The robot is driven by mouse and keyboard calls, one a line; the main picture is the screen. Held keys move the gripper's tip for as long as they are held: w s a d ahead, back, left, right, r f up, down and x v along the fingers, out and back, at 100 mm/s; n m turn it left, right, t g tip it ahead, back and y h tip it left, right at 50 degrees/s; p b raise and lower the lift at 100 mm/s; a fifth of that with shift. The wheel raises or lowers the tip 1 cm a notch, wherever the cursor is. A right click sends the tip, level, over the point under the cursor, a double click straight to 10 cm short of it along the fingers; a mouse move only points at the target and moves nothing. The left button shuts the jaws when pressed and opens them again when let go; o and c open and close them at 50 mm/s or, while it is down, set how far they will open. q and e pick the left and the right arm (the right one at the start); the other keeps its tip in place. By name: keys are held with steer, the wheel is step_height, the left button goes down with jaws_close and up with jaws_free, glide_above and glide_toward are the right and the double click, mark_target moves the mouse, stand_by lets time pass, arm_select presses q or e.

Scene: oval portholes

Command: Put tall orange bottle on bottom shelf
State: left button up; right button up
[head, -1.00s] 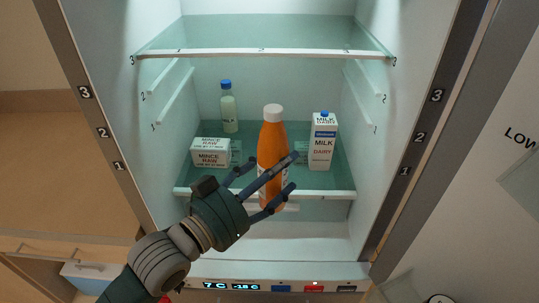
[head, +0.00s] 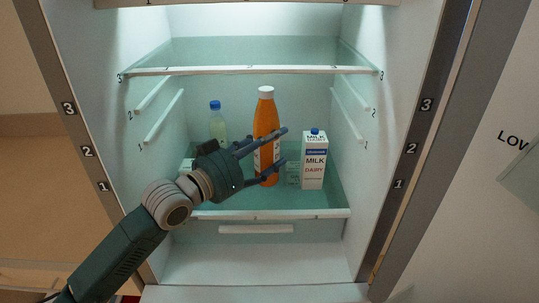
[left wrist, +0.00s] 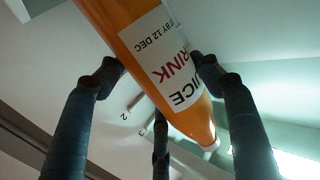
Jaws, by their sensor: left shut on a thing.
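The tall orange bottle (head: 266,120) with a white cap stands about upright inside the open fridge, over the lower glass shelf (head: 270,214). My left gripper (head: 280,153) has its fingers around the bottle's lower body. In the left wrist view the bottle (left wrist: 130,20) shows its white label between two dark fingertips (left wrist: 157,68), with a third finger behind. Whether its base touches the shelf or hangs just above it is hard to tell. My right gripper is out of view.
A milk carton (head: 314,165) stands close right of the bottle. A blue-capped bottle (head: 217,122) stands behind left. A mince box (head: 187,165) is mostly hidden by my gripper. An upper glass shelf (head: 250,71) is above; the fridge floor (head: 255,262) below is bare.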

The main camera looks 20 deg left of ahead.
arm_select(q)
steer(key=w+a, duration=0.2)
steer(key=w, duration=0.3)
step_height(320, 180, down, 7)
steer(key=p, duration=0.1)
steer(key=shift+w+d+r, duration=0.2)
steer(key=shift+d, duration=0.05)
steer(key=shift+f, duration=0.1)
steer(key=o, duration=1.5)
steer(key=shift+f, duration=0.3)
steer(key=o, duration=0.4)
steer(key=shift+s+r, duration=0.1)
steer(key=shift+r, duration=0.1)
